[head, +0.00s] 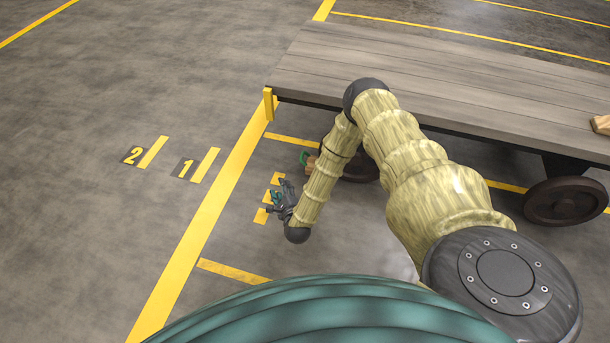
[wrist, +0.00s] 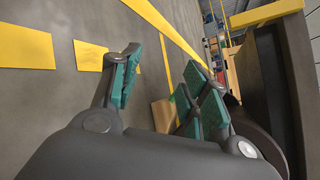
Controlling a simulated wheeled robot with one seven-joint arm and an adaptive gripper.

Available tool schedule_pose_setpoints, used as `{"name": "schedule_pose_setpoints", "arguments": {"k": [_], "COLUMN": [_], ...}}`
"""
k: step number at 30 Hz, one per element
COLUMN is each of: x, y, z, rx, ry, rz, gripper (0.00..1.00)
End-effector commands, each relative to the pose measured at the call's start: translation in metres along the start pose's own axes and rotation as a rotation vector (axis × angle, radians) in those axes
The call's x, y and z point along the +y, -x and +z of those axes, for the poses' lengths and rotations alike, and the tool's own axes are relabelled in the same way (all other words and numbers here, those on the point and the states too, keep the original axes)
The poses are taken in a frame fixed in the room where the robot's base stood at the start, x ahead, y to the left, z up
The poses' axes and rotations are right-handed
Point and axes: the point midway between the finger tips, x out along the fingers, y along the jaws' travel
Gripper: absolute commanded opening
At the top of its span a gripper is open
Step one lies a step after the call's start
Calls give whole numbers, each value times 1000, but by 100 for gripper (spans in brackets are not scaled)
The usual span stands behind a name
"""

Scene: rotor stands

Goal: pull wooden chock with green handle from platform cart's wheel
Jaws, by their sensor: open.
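The platform cart (head: 440,65) has a grey plank deck and dark wheels. The wooden chock (head: 312,162) with its green handle (head: 304,158) is on the floor beside the near-left wheel (head: 361,169), which my arm partly hides. My gripper (head: 275,198) is open and empty, low over the floor, left of and nearer than the chock. In the wrist view, the chock's wood (wrist: 163,114) shows between the spread green-padded fingers (wrist: 160,72), beyond them. The right finger hides part of it, and the handle is hard to tell from the pads. The wheel (wrist: 252,128) is at right.
A yellow post (head: 269,105) stands at the cart's left corner. Another wheel (head: 565,201) is at the right. A wooden piece (head: 601,124) lies on the deck's right edge. Yellow floor lines and numbers surround the cart's left end, where the floor is clear.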

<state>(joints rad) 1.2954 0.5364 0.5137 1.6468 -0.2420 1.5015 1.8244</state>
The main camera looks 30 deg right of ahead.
Motion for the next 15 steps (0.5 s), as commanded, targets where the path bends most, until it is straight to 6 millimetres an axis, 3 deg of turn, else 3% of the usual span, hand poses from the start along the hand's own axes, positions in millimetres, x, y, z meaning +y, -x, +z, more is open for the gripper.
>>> {"name": "schedule_pose_setpoints", "arguments": {"k": [1,6,10,15], "x": [4,-17,-32,-43], "y": [-15,-45,-58,-65], "z": [-25,-71,-94,-107], "rx": [0,-25,-51,-72], "ry": [-55,-235,-328,-387], "rz": [-51,-204,-285,-336], "gripper": [45,45,45,45]}}
